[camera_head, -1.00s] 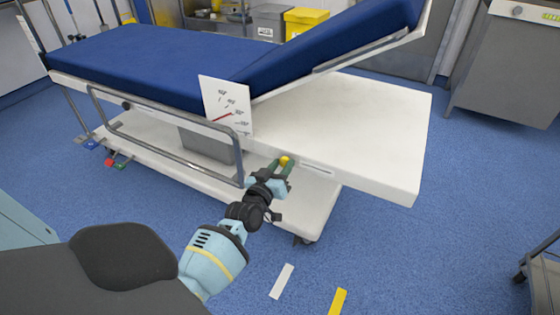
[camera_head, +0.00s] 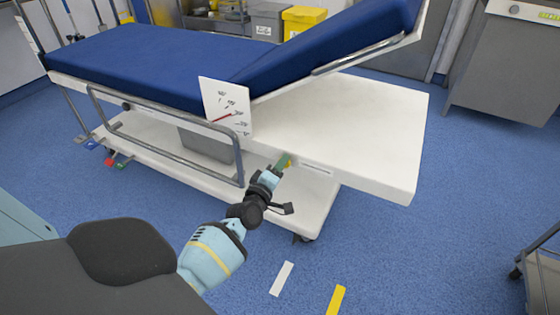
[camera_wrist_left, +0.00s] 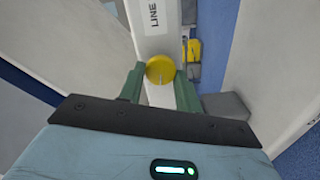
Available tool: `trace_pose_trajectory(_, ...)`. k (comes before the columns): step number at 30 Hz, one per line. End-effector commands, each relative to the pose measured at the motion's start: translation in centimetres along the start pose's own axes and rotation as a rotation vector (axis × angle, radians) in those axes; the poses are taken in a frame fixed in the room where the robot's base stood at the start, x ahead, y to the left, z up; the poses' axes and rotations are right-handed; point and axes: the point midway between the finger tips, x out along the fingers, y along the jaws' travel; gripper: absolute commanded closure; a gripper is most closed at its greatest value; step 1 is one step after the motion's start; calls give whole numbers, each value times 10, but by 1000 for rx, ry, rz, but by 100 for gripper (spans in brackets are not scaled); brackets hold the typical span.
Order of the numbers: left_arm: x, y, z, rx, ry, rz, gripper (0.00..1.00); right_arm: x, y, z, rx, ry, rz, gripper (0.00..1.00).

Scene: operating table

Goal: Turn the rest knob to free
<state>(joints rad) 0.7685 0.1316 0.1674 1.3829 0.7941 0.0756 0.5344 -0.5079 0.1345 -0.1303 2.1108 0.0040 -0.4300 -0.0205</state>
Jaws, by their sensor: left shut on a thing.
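The rest knob (camera_wrist_left: 160,69) is a round yellow knob with a pale mark near its lower edge. It sits on the white side rail of the operating table (camera_head: 350,130). My left gripper (camera_wrist_left: 160,85) has its two green fingers on either side of the knob, closed on it. In the head view, the left gripper (camera_head: 284,162) is rolled so that its fingers overlap, and only a sliver of yellow shows. The backrest (camera_head: 330,40) is blue and raised at an angle. An angle dial plate (camera_head: 227,106) with a red pointer stands beside it. My right gripper is not visible.
A metal side rail (camera_head: 165,145) runs along the table left of my gripper. Red, green and blue pedals (camera_head: 110,160) sit at the base's left end. A metal cart (camera_head: 540,270) stands at the right edge. Blue floor is open in front.

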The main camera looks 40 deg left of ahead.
Motion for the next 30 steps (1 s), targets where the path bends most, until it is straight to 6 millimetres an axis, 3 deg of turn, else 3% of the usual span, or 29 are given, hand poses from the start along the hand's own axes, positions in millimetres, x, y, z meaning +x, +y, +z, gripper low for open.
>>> trace_pose_trajectory(9, 0, -1, 0, -123, 0, -1, 89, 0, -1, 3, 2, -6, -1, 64)
trace_pose_trajectory(26, 0, -1, 0, -148, 0, -1, 89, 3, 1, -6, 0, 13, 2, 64)
trace_pose_trajectory(27, 0, -1, 0, -148, 0, -1, 61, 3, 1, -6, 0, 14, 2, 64)
trace_pose_trajectory(30, 0, -1, 0, -148, 0, -1, 48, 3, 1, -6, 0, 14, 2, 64)
